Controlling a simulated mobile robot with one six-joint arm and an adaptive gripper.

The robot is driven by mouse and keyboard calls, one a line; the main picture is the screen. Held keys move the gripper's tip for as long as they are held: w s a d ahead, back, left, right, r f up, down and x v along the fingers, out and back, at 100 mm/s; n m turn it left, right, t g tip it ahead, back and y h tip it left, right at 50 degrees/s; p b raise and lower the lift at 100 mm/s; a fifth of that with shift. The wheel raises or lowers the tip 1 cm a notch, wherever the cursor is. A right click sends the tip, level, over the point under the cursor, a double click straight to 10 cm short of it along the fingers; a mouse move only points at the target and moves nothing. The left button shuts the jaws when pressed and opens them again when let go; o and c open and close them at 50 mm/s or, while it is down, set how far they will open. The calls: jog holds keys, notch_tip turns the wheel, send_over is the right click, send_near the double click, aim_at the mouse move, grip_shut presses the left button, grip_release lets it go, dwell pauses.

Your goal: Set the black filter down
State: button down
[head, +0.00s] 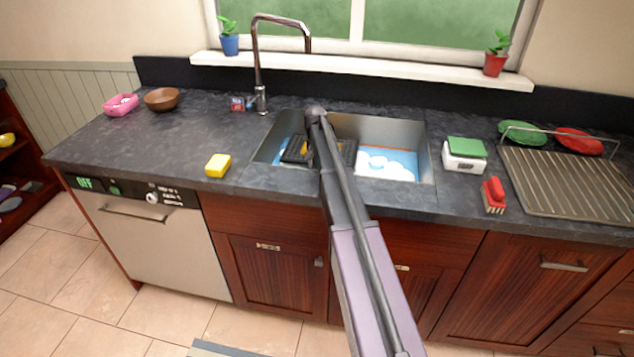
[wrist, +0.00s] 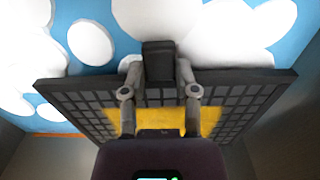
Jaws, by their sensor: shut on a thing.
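The black filter (wrist: 255,98) is a flat black grid panel with a yellow part (wrist: 160,118) at its middle. My gripper (wrist: 160,82) is shut on the black block at the filter's edge in the wrist view. In the head view the filter (head: 297,149) shows inside the sink (head: 429,160), on its left side, and my arm covers part of it. The gripper's fingertips are hidden there. Blue and white sink contents lie beyond the filter in the wrist view; I cannot tell whether the filter touches the sink floor.
A yellow sponge (head: 218,165) lies on the counter left of the sink. The tap (head: 258,65) rises behind the sink. The left counter is mostly clear.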

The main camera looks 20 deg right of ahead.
jog(key=shift+f+b, duration=0.9)
jog(key=shift+f, duration=0.45)
jog(key=shift+f+b, duration=1.85)
jog(key=shift+f, duration=0.1)
jog(key=shift+c, duration=1.8)
grip_release()
jog(key=shift+r, duration=0.2)
notch_tip(320, 180, up, 12)
jog(key=p, duration=1.2)
